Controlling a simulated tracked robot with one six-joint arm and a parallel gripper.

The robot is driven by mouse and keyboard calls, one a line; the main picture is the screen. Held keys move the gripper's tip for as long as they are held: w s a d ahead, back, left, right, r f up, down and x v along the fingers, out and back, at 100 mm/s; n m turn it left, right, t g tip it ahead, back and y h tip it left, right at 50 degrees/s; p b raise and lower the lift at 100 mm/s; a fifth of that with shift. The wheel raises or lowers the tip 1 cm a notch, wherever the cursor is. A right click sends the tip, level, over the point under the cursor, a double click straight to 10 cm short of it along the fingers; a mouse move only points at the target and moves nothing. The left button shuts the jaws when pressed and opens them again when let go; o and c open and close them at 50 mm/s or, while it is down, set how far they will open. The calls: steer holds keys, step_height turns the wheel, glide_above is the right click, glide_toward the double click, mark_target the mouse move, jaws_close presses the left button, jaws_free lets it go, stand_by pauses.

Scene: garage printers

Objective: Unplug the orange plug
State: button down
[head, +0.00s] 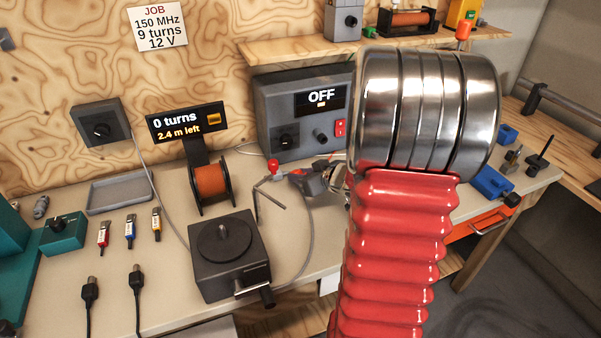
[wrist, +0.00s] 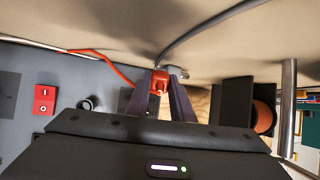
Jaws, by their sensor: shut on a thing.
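My gripper (wrist: 161,92) is shut on the orange plug (wrist: 160,78) in the wrist view, with one dark finger on each side of it. An orange-red lead (wrist: 113,62) runs from the plug to the left. In the head view my gripper (head: 312,179) is low over the bench, in front of the grey power supply (head: 270,98), and the plug (head: 296,174) shows at its tip. The supply's display (head: 320,98) reads OFF. I cannot tell whether the plug still sits in a socket. My red arm sleeve hides part of the bench.
A bent metal rod (head: 256,203) with a red knob stands just left of my gripper. A dark turntable box (head: 226,256), a copper wire spool (head: 211,180) and a grey tray (head: 119,194) are further left. A grey cable (head: 309,240) curves across the bench.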

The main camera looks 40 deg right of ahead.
steer(key=shift+f, duration=0.75)
steer(key=c, duration=1.5)
jaws_free()
steer(key=shift+o, duration=0.2)
steer(key=shift+s, duration=0.1)
steer(key=v, duration=1.3)
steer(key=shift+s, duration=0.3)
steer(key=shift+w+r, duration=0.1)
steer(key=shift+r, duration=0.05)
